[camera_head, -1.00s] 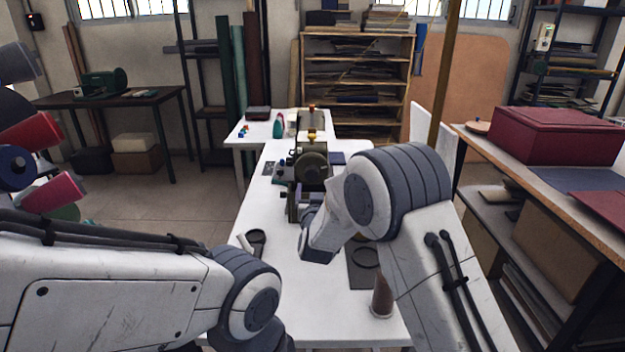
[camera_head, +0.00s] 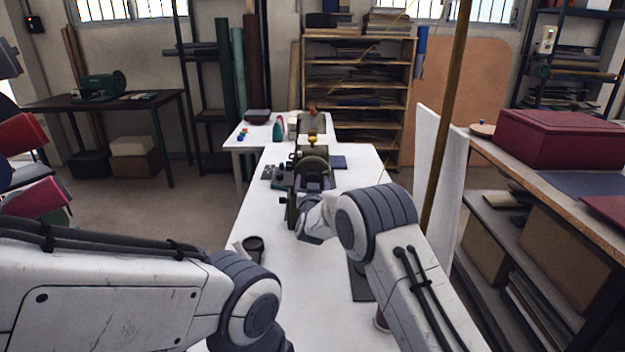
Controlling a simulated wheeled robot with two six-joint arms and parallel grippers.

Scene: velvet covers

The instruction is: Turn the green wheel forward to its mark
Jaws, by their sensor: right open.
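A dark machine (camera_head: 312,165) with a rounded olive-grey top stands on the white table (camera_head: 275,225), ahead of my right arm. A small green upright part (camera_head: 291,208) shows at its near left side; it may be the green wheel seen edge-on, but I cannot tell. No mark can be made out. My right gripper (camera_head: 299,214) is open, close by this green part; my own wrist hides much of the fingers, and I cannot tell whether they touch it. My left arm crosses the lower left, and its gripper is out of view.
A dark cup (camera_head: 253,248) stands on the table left of my right arm. A dark mat (camera_head: 360,280) lies partly behind that arm. A brown pole (camera_head: 446,120) and a bench with a red box (camera_head: 545,138) stand at right.

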